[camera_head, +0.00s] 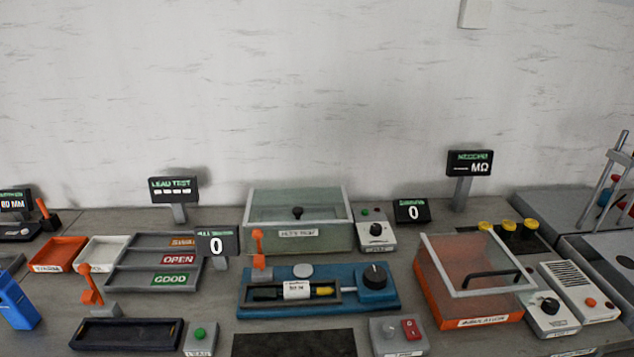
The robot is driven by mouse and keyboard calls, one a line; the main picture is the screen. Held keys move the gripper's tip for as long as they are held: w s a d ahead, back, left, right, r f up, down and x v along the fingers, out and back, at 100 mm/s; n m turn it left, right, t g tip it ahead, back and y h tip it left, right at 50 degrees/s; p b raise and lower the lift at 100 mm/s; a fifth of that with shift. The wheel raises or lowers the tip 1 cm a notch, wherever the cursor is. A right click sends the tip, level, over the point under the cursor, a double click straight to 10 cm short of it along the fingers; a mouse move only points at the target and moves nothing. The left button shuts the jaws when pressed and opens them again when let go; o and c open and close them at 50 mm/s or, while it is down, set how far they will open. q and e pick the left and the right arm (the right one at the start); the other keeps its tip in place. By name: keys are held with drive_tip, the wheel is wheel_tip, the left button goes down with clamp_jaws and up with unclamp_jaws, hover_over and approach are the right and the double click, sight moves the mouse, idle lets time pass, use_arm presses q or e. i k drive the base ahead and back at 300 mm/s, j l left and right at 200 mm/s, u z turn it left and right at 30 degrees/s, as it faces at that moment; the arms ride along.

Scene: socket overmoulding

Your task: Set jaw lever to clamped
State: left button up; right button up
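Several orange levers stand on the bench, and I cannot read which is the jaw lever. One orange lever (258,248) stands about upright at the back left of a blue fixture (385,299). In the fixture's front slot lies a dark piece with a white label (296,290) and a yellow end (325,291). A second orange lever (90,284) stands on a grey block behind a dark tray (88,335), tilted slightly left. A smaller orange lever (43,208) is at the far left. Neither gripper is in view.
A black knob (375,275) is on the blue fixture's right. A lidded green box (298,212) stands behind it, and an orange box with a clear lid (450,305) to the right. A button box (201,338) and switch box (399,336) sit in front. Display signs (217,243) rise behind.

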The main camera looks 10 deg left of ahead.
sight(259, 262)
drive_tip(key=j+z, duration=0.2)
drive_tip(key=z, duration=0.15)
drive_tip(key=k+j+z, duration=0.1)
drive_tip(key=z, duration=0.25)
drive_tip(key=k+j+z, duration=0.2)
drive_tip(key=j, duration=0.35)
drive_tip(key=k+j+z, duration=0.2)
drive_tip(key=k+j, duration=0.15)
drive_tip(key=j, duration=0.2)
drive_tip(key=k+j+z, duration=0.2)
drive_tip(key=k+j, duration=0.15)
drive_tip(key=k+j+z, duration=0.1)
drive_tip(key=k+j, duration=0.8)
drive_tip(key=j, duration=0.2)
drive_tip(key=k+j, duration=0.9)
drive_tip(key=j, duration=0.15)
drive_tip(key=k+j+u, duration=0.1)
drive_tip(key=i+u, duration=0.1)
drive_tip(key=u, duration=0.3)
drive_tip(key=l+u, duration=0.15)
drive_tip(key=u, duration=0.2)
drive_tip(key=i+l+u, duration=0.1)
drive_tip(key=u, duration=0.3)
drive_tip(key=i+l+u, duration=0.25)
drive_tip(key=l, duration=0.85)
drive_tip(key=l+u, duration=0.25)
drive_tip(key=l, duration=0.8)
